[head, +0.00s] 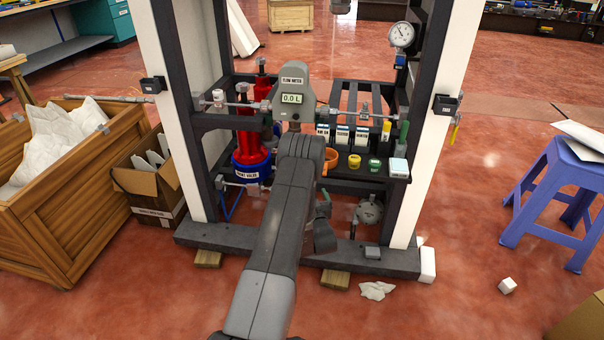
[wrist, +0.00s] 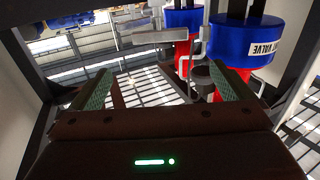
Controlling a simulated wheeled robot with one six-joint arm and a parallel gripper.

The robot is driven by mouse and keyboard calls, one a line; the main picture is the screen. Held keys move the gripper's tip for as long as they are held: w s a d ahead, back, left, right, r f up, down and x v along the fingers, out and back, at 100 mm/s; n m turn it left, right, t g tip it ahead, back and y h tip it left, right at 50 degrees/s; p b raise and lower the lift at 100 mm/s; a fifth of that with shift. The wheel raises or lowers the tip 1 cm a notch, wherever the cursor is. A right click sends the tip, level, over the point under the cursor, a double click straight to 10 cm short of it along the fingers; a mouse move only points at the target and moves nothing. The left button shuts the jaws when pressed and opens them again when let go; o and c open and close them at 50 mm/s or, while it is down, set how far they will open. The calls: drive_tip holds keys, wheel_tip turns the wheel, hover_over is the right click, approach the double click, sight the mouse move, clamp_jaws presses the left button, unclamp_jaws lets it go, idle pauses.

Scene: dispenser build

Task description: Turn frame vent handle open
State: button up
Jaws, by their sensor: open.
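A red valve body with a blue base labelled as a valve (head: 252,170) stands on the left part of the frame; the label is only partly legible. In the wrist view the blue and red valve (wrist: 247,40) is at the upper right. A thin grey bent rod, possibly the vent handle (wrist: 188,62), shows ahead of and between the fingers. My gripper (wrist: 163,74) is open, with green pads facing each other and nothing clearly held. I cannot tell how far the rod is from the fingers.
The frame has white and dark posts (head: 431,143). A flow meter (head: 293,88) reads 0.0 L above my arm. Several labelled boxes and small jars sit on the right shelf (head: 343,168). A wooden crate (head: 60,225) stands left, a blue stool (head: 560,185) right.

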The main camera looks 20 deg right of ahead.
drive_tip(key=w+b, duration=0.1)
drive_tip(key=w, duration=0.3)
drive_tip(key=w+d+b, duration=0.1)
drive_tip(key=w+b, duration=0.1)
drive_tip(key=w, duration=0.2)
drive_tip(key=w+b, duration=0.1)
drive_tip(key=w, duration=0.2)
drive_tip(key=shift+w+d+f, duration=0.1)
drive_tip(key=shift+w+d, duration=0.25)
drive_tip(key=shift+w, duration=0.05)
drive_tip(key=shift+w+d+b, duration=0.15)
drive_tip(key=shift+w+b, duration=0.2)
drive_tip(key=shift+w, duration=0.45)
drive_tip(key=c, duration=0.8)
